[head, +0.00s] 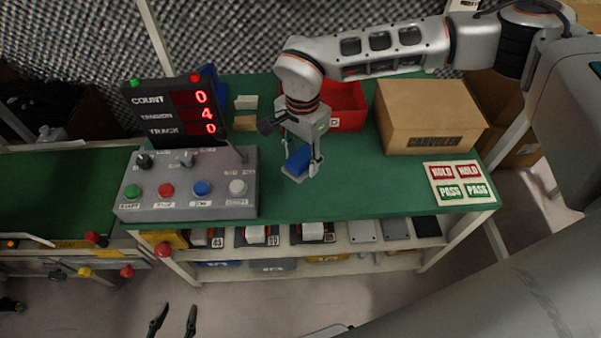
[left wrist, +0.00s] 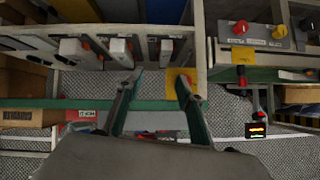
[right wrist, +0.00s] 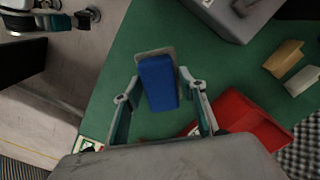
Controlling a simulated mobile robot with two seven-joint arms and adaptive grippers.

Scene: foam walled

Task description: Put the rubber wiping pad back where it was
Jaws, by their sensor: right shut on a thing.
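The rubber wiping pad looks like a blue block (head: 298,160) with a grey underside, at the middle of the green table. In the right wrist view the blue block (right wrist: 157,84) sits between the fingers, with a grey edge showing around its far end. My right gripper (head: 301,170) points down and is shut on it; it also shows in the right wrist view (right wrist: 160,88). I cannot tell whether the pad touches the table. My left gripper (head: 173,318) is open and empty, low in front of the table; its spread fingers show in the left wrist view (left wrist: 160,82).
A grey control box (head: 185,205) with buttons and a lit counter display (head: 172,108) stand left of the pad. A red bin (head: 349,108) and a cardboard box (head: 428,118) stand behind and right. A label sheet (head: 459,183) lies at right. The table's front middle is clear.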

